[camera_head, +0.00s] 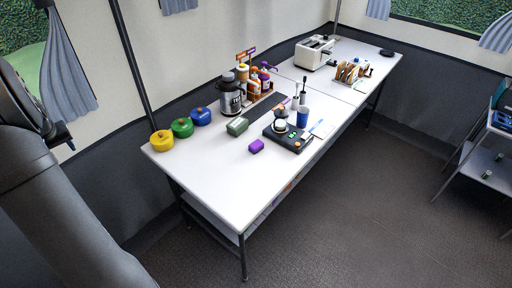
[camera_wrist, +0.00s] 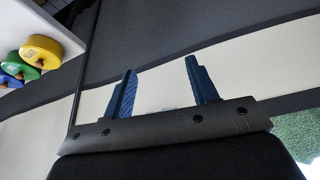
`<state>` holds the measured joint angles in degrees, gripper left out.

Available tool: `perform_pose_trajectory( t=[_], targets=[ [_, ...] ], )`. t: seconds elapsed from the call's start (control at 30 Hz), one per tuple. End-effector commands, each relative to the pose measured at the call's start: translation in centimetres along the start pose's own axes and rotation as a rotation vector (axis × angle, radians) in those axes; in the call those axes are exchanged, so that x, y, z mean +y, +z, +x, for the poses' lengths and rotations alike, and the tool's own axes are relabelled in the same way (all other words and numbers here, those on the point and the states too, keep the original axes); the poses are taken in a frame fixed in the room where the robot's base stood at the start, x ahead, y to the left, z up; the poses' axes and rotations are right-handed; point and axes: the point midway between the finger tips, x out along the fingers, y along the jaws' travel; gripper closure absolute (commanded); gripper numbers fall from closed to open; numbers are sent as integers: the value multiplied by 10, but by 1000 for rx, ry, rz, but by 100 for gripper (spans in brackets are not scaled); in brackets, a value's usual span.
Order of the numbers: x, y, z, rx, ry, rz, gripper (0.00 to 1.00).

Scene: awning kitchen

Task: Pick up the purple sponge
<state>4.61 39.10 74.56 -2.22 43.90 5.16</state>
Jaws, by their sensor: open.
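The purple sponge (camera_head: 256,146) lies on the white table (camera_head: 205,185), near its front edge and left of the black scale-like device. It does not show in the wrist view. My gripper (camera_wrist: 160,82) shows in the wrist view with two blue fingers apart and nothing between them. It faces the tent wall, away from the sponge. In the head view my arm is at the left edge, well left of the table, and the fingers cannot be seen there.
Yellow (camera_head: 161,142), green (camera_head: 182,127) and blue (camera_head: 201,116) round containers stand at the table's left end. A tent pole (camera_head: 133,65) rises behind the table. The front left tabletop is clear.

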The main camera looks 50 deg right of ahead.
Motion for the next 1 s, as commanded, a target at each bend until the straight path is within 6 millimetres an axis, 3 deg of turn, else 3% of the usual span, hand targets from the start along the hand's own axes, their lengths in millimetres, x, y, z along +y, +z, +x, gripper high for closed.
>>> perform_pose_trajectory(
  t=[0.27, 0.33, 0.57, 0.67, 0.77, 0.87, 1.0],
  targets=[
    [0, 0, 0, 0, 0, 0, 47],
    [0, 0, 0, 0, 0, 0, 36],
    [0, 0, 0, 0, 0, 1, 36],
    [12, -1, 1, -3, 9, 25, 36],
    [49, -1, 4, -11, 35, 99, 36],
    [109, 3, 6, -26, 79, 224, 36],
    [208, 20, 6, -47, 151, 437, 36]
  ],
)
